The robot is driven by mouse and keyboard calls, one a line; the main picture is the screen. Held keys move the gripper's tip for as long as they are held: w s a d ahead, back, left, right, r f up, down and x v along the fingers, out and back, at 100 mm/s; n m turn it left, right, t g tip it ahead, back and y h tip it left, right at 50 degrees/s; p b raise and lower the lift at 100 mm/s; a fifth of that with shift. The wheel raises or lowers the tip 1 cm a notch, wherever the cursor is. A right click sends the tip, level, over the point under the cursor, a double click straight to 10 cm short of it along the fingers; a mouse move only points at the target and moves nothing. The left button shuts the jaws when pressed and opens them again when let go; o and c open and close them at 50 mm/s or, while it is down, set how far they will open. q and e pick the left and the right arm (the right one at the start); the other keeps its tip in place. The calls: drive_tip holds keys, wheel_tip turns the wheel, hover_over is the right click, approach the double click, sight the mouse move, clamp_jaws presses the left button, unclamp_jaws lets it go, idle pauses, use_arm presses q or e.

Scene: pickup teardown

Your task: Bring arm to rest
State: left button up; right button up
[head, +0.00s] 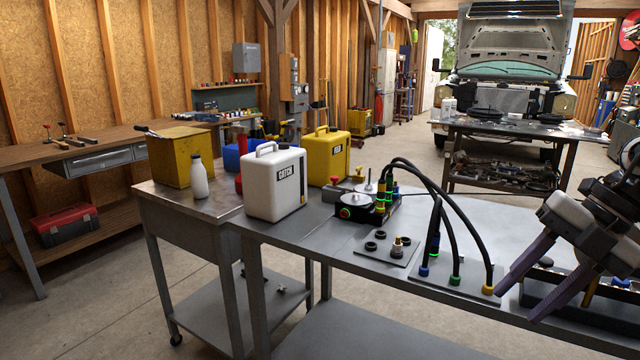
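My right gripper (516,305) comes in from the right edge, above the right part of the grey metal workbench (350,228). Its two dark purple fingers point down and to the left, with a gap between them. I see nothing held between the fingers. The fingertips are close to the yellow-ended hose (488,289) in the picture; I cannot tell how far apart they are in depth. My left gripper is not in view.
A white "CATCH" can (275,187) and a yellow can (322,160) stand on the bench. Black hoses arch from a black device (366,207) to a plate with blue, green and yellow ends. A dark tray (560,300) lies beneath my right gripper. A truck (515,65) stands behind.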

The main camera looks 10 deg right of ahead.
wheel_tip(320, 180, down, 26)
drive_tip(key=s+m+t, duration=0.3)
drive_tip(key=m+t, duration=0.9)
drive_tip(key=m, duration=0.3)
drive_tip(key=s+a+f+m+g+h, duration=0.1)
drive_tip(key=s+a+f+m+h, duration=0.1)
drive_tip(key=s+a+f+m, duration=0.3)
drive_tip(key=s+a+f+m+g+h, duration=0.1)
drive_tip(key=s+a+f+m, duration=0.15)
drive_tip(key=f, duration=0.35)
drive_tip(key=s+a+f+m+g, duration=0.1)
drive_tip(key=s+a+f, duration=0.1)
drive_tip(key=a, duration=0.4)
drive_tip(key=s+a+f+m+g, duration=0.2)
drive_tip(key=s+a+f, duration=0.1)
drive_tip(key=a, duration=0.4)
drive_tip(key=shift+s+a, duration=0.15)
drive_tip(key=shift+s, duration=0.35)
